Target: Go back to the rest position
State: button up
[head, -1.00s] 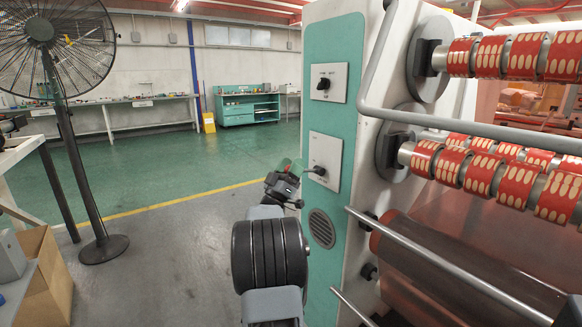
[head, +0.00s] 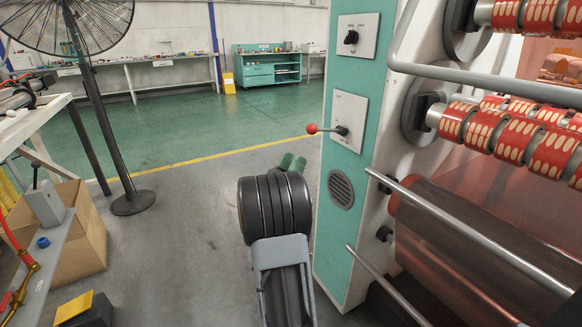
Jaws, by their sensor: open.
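My arm shows in the middle of the head view as a thick black joint (head: 274,208) with a grey link (head: 282,255) below it. My gripper is not visible; I cannot tell whether the joint hides it. The machine's teal panel (head: 350,80) stands just right of the arm. A lever with a red ball knob (head: 312,128) sticks out to the left from the lower white plate (head: 348,115), and nothing touches it. A black rotary switch (head: 351,37) is on the upper white plate.
Red patterned rolls (head: 505,130) and grey metal bars (head: 440,230) are on the right. A fan (head: 133,203), an open cardboard box (head: 85,235) and a bench stand on the left. Green rounded shapes (head: 291,162) show behind the joint. The floor (head: 185,215) left of my arm is clear.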

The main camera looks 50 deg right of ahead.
jog(key=shift+a+f, duration=0.45)
dwell(0.4)
jog(key=w+a+r+n+t+y+p, duration=0.5)
jog(key=w+r+n+t+y+p, duration=0.4)
jog(key=t, duration=0.5)
jog(key=w+a+r+n+t+y+p, duration=0.25)
jog(key=w+a+t+y+p, duration=0.2)
jog(key=a+y, duration=0.7)
jog(key=s+a+r+n+g+y+p, duration=0.1)
jog(key=s+a+g+y+p, duration=0.1)
jog(key=a+p, duration=0.35)
jog(key=s+a+n+g+y+p, duration=0.1)
jog(key=s+a+g+y+p, duration=0.15)
jog(key=a, duration=0.55)
jog(key=s+a+g+y+p, duration=0.1)
jog(key=s+a+g+p, duration=0.1)
jog(key=s, duration=0.5)
jog(key=s+a+r+n+g+y+p, duration=0.1)
jog(key=s+a+g+p, duration=0.2)
jog(key=s, duration=0.5)
jog(key=a+g, duration=0.1)
jog(key=g, duration=0.1)
jog(key=shift+a+g, duration=0.3)
jog(key=shift+a, duration=0.1)
